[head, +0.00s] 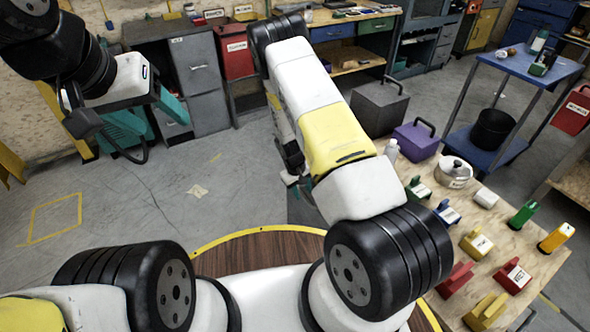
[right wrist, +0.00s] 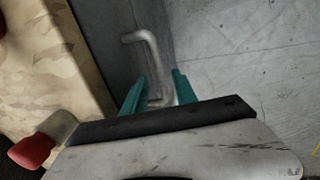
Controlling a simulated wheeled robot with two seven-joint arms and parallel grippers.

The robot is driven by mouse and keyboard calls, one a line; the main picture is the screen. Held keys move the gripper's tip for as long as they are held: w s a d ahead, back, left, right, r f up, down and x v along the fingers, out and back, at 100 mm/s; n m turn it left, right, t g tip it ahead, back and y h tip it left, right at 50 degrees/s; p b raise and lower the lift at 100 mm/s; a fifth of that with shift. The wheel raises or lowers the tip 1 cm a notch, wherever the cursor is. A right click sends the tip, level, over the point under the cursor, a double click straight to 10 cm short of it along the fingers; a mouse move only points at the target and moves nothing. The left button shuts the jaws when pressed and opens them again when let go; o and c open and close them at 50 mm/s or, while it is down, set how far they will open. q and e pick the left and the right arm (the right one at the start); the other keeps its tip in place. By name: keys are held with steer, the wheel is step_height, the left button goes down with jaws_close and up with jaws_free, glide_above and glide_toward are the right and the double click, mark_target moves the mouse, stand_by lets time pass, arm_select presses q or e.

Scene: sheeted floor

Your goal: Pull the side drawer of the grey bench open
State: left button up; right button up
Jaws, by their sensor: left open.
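The grey bench has a plywood top (head: 505,238), at the right in the head view. A dark grey strip of its side (head: 303,212) shows beside my right arm. In the right wrist view, its grey side face (right wrist: 108,38) carries a pale bar handle (right wrist: 153,55). My right gripper (right wrist: 160,76) has its teal fingers apart, with the handle's near part between them. I cannot tell whether either finger touches it. In the head view my right gripper (head: 291,182) is mostly hidden by my arm. My left gripper (head: 168,105) is open at the upper left, far from the bench.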

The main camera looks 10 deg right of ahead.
steer(key=shift+d+f, duration=0.15)
steer(key=shift+f, duration=0.55)
jaws_close()
stand_by(1.0)
